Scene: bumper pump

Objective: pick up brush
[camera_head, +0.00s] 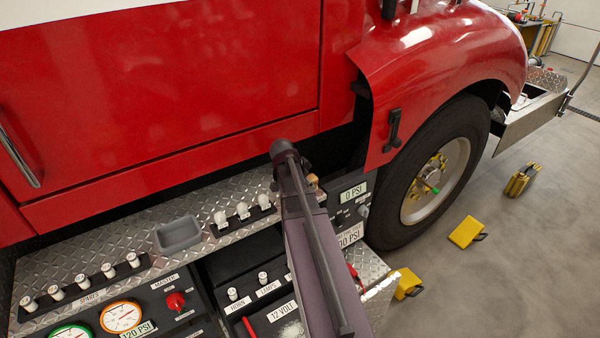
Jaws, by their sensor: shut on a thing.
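My arm reaches up from the bottom edge over the panel in the head view, its dark far joint in front of the red truck body. My gripper is not visible; the arm hides the space behind and below it. I cannot make out a brush for certain. A small tan piece (313,181) shows just right of the arm near its far joint. It may be part of the brush, but too little of it shows to tell.
A diamond-plate ledge (110,227) carries white bulbs (243,210) and a grey tray (178,235). Gauges (121,316) and switches sit below. A truck wheel (436,180) stands at right. Yellow blocks (466,232) lie on the otherwise open floor at right.

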